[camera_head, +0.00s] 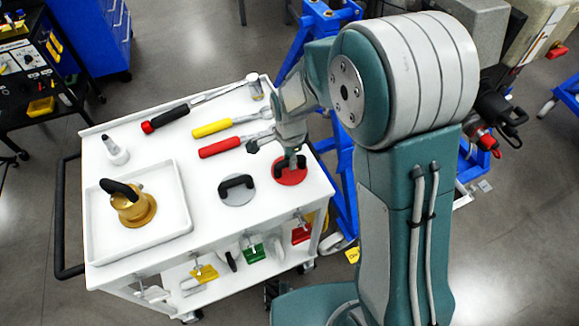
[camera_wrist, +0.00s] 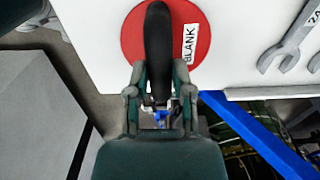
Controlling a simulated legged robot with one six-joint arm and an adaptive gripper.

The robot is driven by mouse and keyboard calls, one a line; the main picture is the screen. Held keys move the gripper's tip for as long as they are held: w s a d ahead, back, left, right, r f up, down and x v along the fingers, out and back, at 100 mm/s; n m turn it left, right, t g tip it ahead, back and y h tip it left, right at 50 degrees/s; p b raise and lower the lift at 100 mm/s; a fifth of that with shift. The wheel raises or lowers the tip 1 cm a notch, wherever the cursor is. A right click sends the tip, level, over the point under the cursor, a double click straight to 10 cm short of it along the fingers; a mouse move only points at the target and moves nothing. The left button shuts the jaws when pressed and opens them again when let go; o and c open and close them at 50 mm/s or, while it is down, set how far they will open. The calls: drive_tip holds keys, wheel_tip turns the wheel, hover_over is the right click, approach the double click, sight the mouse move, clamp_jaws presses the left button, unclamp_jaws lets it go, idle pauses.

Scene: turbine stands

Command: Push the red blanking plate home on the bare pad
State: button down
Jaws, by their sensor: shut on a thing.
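The red blanking plate (camera_head: 292,178) is a round disc with a black handle, at the right front corner of the white cart top. It also shows in the wrist view (camera_wrist: 131,44), with a white label reading BLANK beside the handle. My gripper (camera_head: 288,160) comes down over the plate and is shut on its black handle, one finger on each side in the wrist view (camera_wrist: 160,85). The plate appears to lie flat on the cart top; I cannot tell if there is a small gap under it. I cannot make out a bare pad in either view.
A grey disc with a black handle (camera_head: 237,190) lies just left of the red plate. Red, yellow and long-handled tools (camera_head: 217,126) lie behind. A tray (camera_head: 100,235) holds a brass piece (camera_head: 132,207). Blue stands (camera_head: 345,150) and grey machinery (camera_head: 535,30) are right of the cart.

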drive_tip(key=shift+r, duration=4.95)
